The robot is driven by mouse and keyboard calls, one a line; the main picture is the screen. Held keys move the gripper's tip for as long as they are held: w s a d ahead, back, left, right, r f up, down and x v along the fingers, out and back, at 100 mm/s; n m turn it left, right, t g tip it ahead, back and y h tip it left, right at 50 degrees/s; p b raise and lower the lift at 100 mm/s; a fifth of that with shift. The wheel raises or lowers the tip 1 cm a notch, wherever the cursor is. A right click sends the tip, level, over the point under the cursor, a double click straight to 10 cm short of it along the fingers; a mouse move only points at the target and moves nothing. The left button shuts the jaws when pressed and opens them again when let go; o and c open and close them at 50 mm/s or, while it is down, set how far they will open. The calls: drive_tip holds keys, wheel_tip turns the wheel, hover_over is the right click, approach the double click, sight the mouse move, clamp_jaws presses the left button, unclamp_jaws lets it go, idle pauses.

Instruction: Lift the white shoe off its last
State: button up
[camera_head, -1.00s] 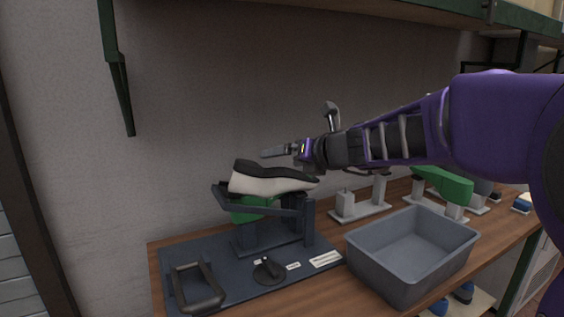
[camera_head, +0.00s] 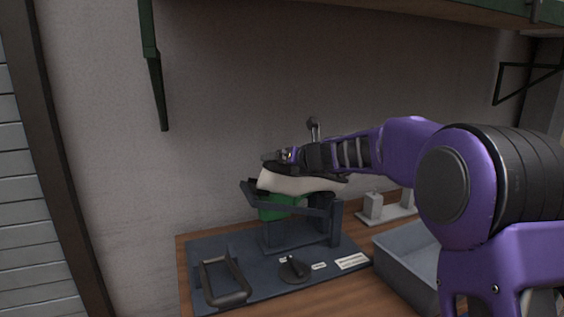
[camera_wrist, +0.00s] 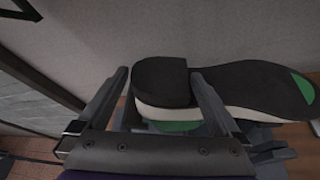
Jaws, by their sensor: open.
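The white shoe (camera_head: 290,184) sits sole up on its green last (camera_head: 280,209), held in a dark blue-grey stand (camera_head: 335,225). Its black sole and heel face upward. My gripper (camera_head: 274,157) is just above the heel end in the head view. In the wrist view my gripper (camera_wrist: 160,76) is open, with the heel of the shoe (camera_wrist: 160,80) between its fingers. A gap shows at the left finger; the right finger is close to the heel's side, and I cannot tell if it touches. The last's lower part is partly hidden.
The stand's dark base plate (camera_head: 245,290) carries a handle (camera_head: 226,282) and a round knob (camera_head: 294,270). A grey bin (camera_head: 402,262) stands to the right, partly behind my arm. A light grey stand (camera_head: 388,213) is behind it. The wall is close behind.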

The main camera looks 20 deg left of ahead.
drive_tip(key=c, duration=1.4)
wheel_tip(320, 180, up, 9)
drive_tip(key=p, duration=0.9)
drive_tip(key=shift+r, duration=0.2)
wheel_tip(320, 180, up, 6)
drive_tip(key=shift+f, duration=0.1)
idle(0.8)
